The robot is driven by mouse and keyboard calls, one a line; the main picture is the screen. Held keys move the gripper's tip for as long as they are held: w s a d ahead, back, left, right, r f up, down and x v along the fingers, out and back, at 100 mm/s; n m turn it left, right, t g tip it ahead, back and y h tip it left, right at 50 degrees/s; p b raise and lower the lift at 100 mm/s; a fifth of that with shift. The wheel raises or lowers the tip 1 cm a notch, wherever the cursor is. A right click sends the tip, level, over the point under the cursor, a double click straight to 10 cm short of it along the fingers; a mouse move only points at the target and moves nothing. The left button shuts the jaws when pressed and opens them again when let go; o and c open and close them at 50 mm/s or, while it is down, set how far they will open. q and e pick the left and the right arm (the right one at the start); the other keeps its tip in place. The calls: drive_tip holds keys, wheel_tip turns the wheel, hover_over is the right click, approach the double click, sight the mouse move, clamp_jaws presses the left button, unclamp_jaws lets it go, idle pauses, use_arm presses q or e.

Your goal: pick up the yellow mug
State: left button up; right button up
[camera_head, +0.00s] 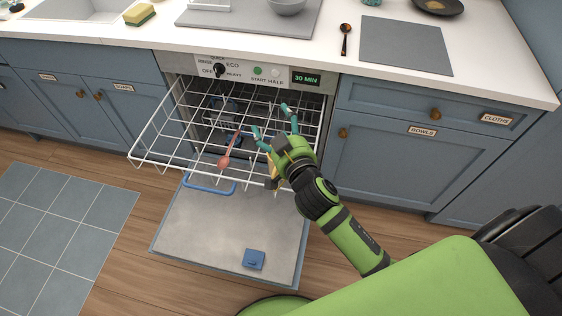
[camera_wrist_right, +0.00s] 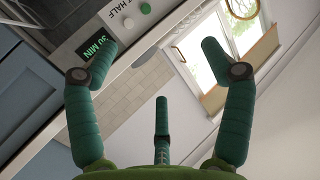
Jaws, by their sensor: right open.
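A small yellow patch (camera_head: 271,170) shows at the dishwasher rack, right beside and partly behind my right gripper. It may be the yellow mug, but most of it is hidden and I cannot make out its shape. My right gripper (camera_head: 273,120) is over the pulled-out upper wire rack (camera_head: 160,140), its fingers spread and pointing toward the dishwasher front. In the right wrist view the right gripper (camera_wrist_right: 158,75) has its fingers wide apart with nothing between them, and no mug shows there. My left gripper is not in view.
A pink spoon-like utensil (camera_head: 226,152) lies in the rack, left of the gripper. The dishwasher door (camera_head: 215,235) is folded down, with a blue block (camera_head: 254,260) on it. The control panel (camera_head: 250,71) and white counter (camera_head: 300,50) rise behind.

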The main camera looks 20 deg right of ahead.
drive_tip(key=w+a+r+n+y, duration=0.2)
drive_tip(key=a+r+n+y, duration=0.85)
drive_tip(key=a+y, duration=0.4)
drive_tip(key=s+a+f+n+g+y, duration=0.2)
drive_tip(key=s+a+n+g+y, duration=0.1)
drive_tip(key=a+n+g, duration=0.5)
drive_tip(key=m+g+h, duration=0.8)
drive_tip(key=g+h, duration=0.1)
drive_tip(key=h, duration=0.8)
hover_over(275, 168)
drive_tip(key=w, duration=0.1)
wheel_tip(275, 168, down, 16)
drive_tip(key=f, duration=0.2)
drive_tip(key=s+f+p, duration=0.1)
drive_tip(key=f, duration=0.2)
drive_tip(key=shift+d+f, duration=0.1)
drive_tip(key=shift+f, duration=0.4)
